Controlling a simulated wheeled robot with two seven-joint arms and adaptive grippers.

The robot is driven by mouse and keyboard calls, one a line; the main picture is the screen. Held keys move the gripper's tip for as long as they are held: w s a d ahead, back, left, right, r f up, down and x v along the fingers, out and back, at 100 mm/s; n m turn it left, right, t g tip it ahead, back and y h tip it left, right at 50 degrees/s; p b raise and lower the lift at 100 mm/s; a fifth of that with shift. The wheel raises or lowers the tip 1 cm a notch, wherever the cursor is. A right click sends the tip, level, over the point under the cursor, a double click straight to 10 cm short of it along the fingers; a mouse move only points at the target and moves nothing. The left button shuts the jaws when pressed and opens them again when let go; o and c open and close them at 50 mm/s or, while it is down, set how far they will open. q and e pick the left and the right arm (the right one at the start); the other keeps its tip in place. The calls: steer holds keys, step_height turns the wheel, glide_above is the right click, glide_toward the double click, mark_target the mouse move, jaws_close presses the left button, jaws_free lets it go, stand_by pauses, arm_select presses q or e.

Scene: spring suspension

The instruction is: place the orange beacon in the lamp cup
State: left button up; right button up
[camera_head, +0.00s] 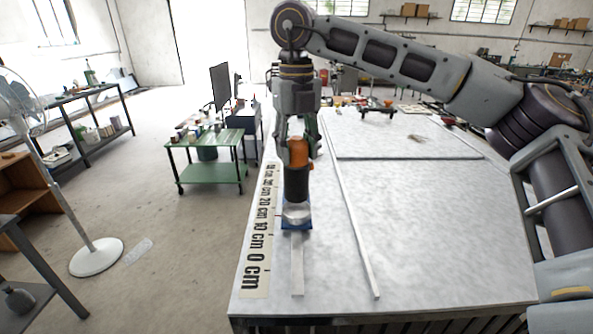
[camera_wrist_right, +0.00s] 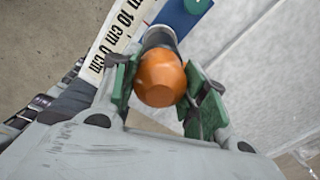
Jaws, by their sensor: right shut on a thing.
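The orange beacon (camera_head: 298,152) is a rounded orange dome, upright in the head view and also seen from above in the right wrist view (camera_wrist_right: 160,78). My right gripper (camera_head: 297,143) points down with its green-padded fingers on either side of the dome, shut on it. A black cylinder (camera_head: 297,184) is directly below the dome; I cannot tell whether it belongs to the beacon or the lamp cup. Beneath it a silvery round piece (camera_head: 296,214) is on a blue base (camera_head: 296,228) on the table. Contact between these parts is unclear. My left gripper is not in view.
A printed centimetre scale (camera_head: 257,245) lies left of the blue base. A flat pale bar (camera_head: 297,265) lies in front of it, and a long thin strip (camera_head: 350,215) runs to its right. The white table (camera_head: 430,220) is clear further right.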

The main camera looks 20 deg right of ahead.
mark_target(297, 166)
steer(key=shift+f, duration=0.95)
steer(key=shift+f+p, duration=0.5)
steer(key=shift+f, duration=1.4)
steer(key=o, duration=1.4)
